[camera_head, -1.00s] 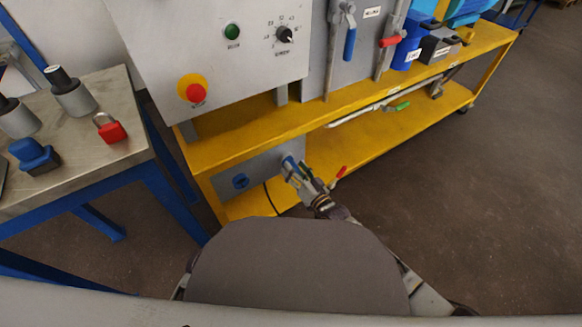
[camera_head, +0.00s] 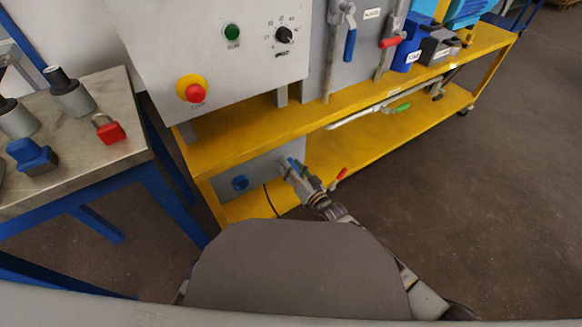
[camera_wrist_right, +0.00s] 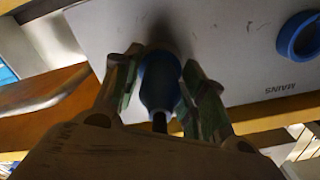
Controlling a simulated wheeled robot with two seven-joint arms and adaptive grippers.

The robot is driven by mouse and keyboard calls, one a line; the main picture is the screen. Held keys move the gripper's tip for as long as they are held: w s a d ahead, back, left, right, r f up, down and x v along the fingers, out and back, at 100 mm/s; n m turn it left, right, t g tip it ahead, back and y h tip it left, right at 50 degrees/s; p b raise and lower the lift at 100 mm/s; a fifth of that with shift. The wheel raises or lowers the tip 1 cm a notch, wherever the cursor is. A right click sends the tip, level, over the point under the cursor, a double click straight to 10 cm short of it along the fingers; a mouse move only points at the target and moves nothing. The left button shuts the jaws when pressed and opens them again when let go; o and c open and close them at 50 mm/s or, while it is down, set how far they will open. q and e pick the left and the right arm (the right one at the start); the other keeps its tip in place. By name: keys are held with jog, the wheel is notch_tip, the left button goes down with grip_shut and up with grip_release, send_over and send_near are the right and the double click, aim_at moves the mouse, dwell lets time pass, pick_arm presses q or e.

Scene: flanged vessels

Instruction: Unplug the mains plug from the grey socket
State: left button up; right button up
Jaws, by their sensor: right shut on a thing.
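The blue mains plug (camera_wrist_right: 159,85) is between the two fingers of my right gripper (camera_wrist_right: 157,92) in the right wrist view. The fingers are shut on its sides, and its dark cable runs back toward the wrist. In the head view, my right gripper (camera_head: 294,169) is in front of the grey panel, with a bit of blue between its fingers. The plug's front end points at the panel. The grey socket is hidden behind the plug or in its shadow, so I cannot tell whether the plug is seated. My left gripper is out of view.
A blue round socket (camera_head: 240,183) sits left on the same grey panel (camera_head: 262,172); "MAINS" is lettered near it in the wrist view. A red-handled valve (camera_head: 341,174) is close right of the gripper. The yellow shelf (camera_head: 250,206) lies below. A steel-topped table (camera_head: 130,152) stands left.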

jog(key=shift+p+v, duration=0.85)
jog(key=shift+v, duration=0.6)
jog(key=shift+c, duration=0.4)
jog(key=p+v, duration=0.2)
jog(key=v, duration=0.2)
dwell(0.4)
